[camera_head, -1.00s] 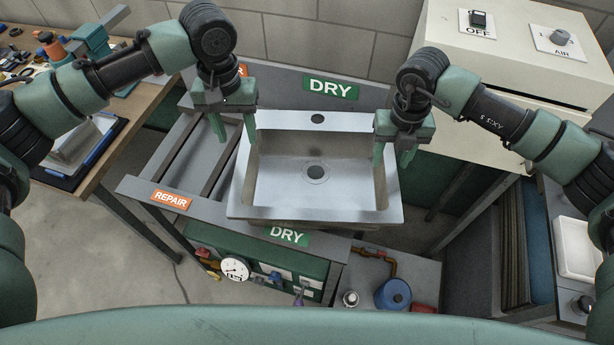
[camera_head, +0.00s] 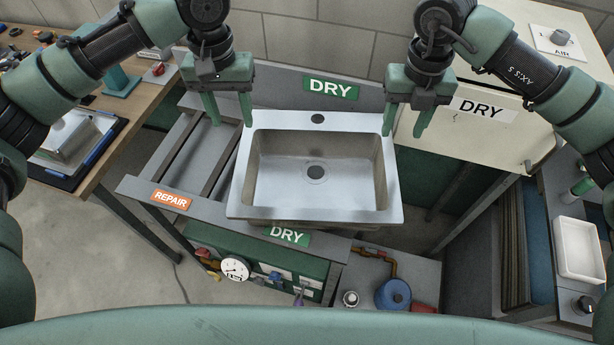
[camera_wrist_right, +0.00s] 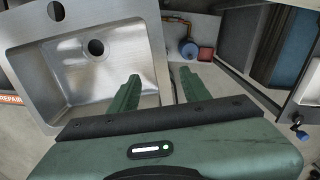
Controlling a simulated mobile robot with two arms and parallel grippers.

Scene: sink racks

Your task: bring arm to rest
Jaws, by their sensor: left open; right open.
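My left gripper (camera_head: 227,110) is open and empty, above the left back corner of the steel sink (camera_head: 262,205). My right gripper (camera_head: 403,120) is open and empty, just beyond the sink's right back corner. The sink sits empty on the rack, in the part marked with DRY signs (camera_head: 330,88).
The rack's left part carries a REPAIR sign (camera_head: 171,199). A cream cabinet (camera_head: 470,130) marked DRY stands at the right. A white tray (camera_head: 578,250) and a blue canister (camera_head: 393,294) are at the lower right.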

